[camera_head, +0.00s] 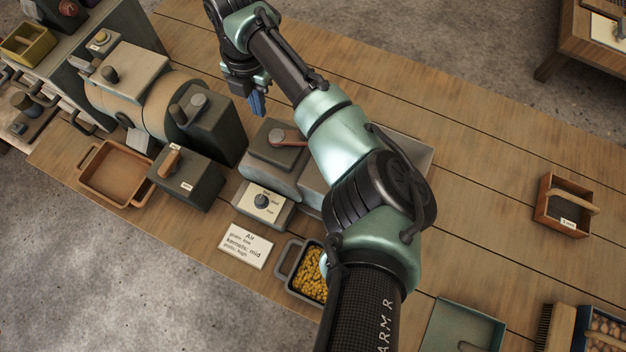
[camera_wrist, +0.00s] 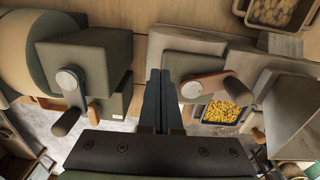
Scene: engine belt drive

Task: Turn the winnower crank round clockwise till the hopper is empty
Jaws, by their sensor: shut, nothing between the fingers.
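The grey winnower (camera_head: 262,166) stands mid-table, partly behind my arm. Its crank (camera_head: 288,139) has a copper-brown arm on top; in the wrist view the crank (camera_wrist: 212,84) lies right of my fingers, with a round grey hub at its left end. My gripper (camera_head: 257,104) is shut and empty, its blue fingers pointing down. In the wrist view the fingers (camera_wrist: 161,95) are together, left of the crank and apart from it in the picture. The hopper's contents cannot be made out. A bin of yellow kernels (camera_head: 309,276) stands at the winnower's near side.
A dark green machine with its own grey-hubbed crank (camera_wrist: 69,88) stands left of my fingers. An air dial (camera_head: 262,201) and an air card (camera_head: 245,245) are in front of the winnower. An empty brown tray (camera_head: 116,176) is at left. The table's right middle is mostly clear.

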